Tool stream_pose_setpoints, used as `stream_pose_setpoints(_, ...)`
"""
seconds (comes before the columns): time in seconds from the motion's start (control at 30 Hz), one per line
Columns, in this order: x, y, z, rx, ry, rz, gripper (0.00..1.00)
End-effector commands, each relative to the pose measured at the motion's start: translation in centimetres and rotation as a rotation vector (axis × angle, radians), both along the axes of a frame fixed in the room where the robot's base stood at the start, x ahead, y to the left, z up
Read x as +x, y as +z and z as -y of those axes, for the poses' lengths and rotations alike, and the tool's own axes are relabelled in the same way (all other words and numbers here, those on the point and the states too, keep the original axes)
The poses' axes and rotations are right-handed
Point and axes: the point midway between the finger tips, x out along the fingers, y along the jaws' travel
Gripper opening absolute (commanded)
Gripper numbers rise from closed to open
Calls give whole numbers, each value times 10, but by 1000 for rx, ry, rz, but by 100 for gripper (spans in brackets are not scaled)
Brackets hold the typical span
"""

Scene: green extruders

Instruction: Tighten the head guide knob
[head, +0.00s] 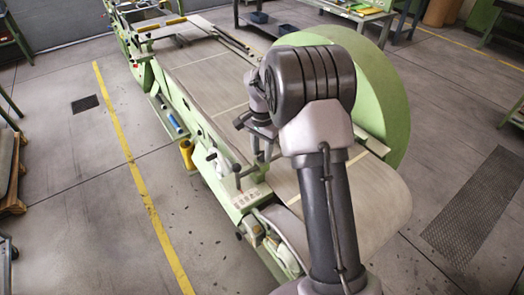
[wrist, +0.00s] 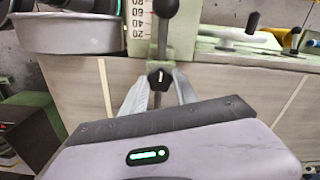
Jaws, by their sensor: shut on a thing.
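In the wrist view a black star-shaped knob (wrist: 159,78), taken to be the head guide knob, sits on a vertical metal post (wrist: 162,40) beside a numbered white scale (wrist: 138,18). My gripper (wrist: 160,90) is shut on the knob, with one pale finger on each side of it. In the head view my gripper (head: 265,150) is low over the near part of the green machine's belt (head: 215,90). The knob itself is too small or hidden to make out there.
Levers with black knobs (head: 237,168) stand on the machine's left rail close to my gripper. A large green disc (head: 385,100) rises to the right of my arm. In the wrist view a grey round part (wrist: 70,33) is at the upper left. The floor left of the machine is mostly clear.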

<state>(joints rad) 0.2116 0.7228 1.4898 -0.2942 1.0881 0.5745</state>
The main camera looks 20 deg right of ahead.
Motion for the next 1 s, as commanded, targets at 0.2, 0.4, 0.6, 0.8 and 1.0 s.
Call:
stream_pose_setpoints(0.2,1,2,0,0,-1,4,0)
stream_pose_setpoints(0.4,1,1,0,1,0,3,56)
stream_pose_setpoints(0.6,0,1,0,0,0,1,56)
stream_pose_setpoints(0.8,1,29,0,-1,1,5,56)
stream_pose_setpoints(1.0,1,99,0,-1,0,6,56)
